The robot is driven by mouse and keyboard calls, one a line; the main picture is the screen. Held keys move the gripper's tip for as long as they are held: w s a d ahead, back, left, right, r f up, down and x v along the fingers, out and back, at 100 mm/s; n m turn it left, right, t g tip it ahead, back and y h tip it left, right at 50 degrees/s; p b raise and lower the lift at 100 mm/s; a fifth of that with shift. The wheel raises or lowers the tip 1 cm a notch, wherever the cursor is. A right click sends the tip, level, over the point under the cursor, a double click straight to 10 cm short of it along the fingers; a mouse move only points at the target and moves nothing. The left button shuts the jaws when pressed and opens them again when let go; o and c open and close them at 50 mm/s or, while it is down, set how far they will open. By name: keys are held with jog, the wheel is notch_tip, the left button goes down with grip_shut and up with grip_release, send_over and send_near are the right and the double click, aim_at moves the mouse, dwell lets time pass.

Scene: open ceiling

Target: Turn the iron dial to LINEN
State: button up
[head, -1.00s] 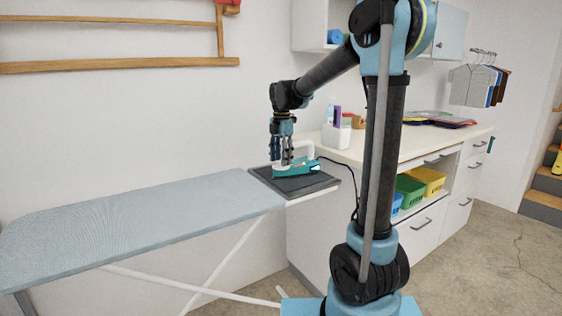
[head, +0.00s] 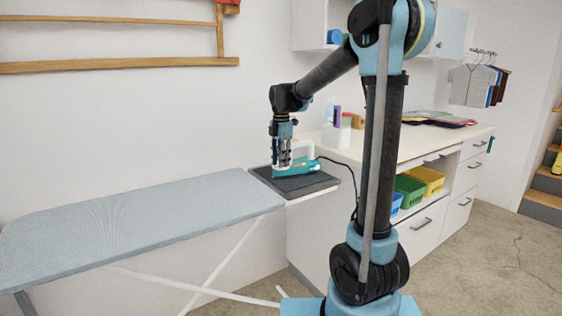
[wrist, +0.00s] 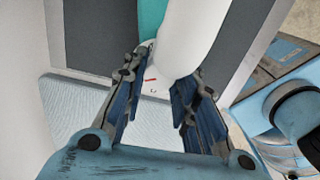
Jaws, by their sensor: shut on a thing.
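The teal and white iron (head: 300,171) rests on the dark pad (head: 310,188) at the right end of the ironing board. My gripper (head: 282,166) points straight down at the iron, beside its white handle. In the wrist view, my gripper (wrist: 160,95) has its two blue-padded fingers either side of the white dial (wrist: 152,86), beneath the iron's white handle (wrist: 188,38). The fingers are shut on the dial. A small red mark shows on the dial's white face. The fingers and handle hide part of the dial, and no setting label can be read.
The ironing board (head: 140,215) stretches left, bare. A black cord (head: 348,175) runs from the iron toward the counter (head: 400,145). A white bottle (head: 343,133) and other containers stand on the counter behind. Coloured baskets (head: 410,190) sit in the shelf below.

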jog(key=shift+m, duration=1.1)
jog(key=o, duration=1.1)
jog(key=shift+r, duration=0.1)
notch_tip(320, 180, up, 12)
jog(key=shift+f, duration=0.1)
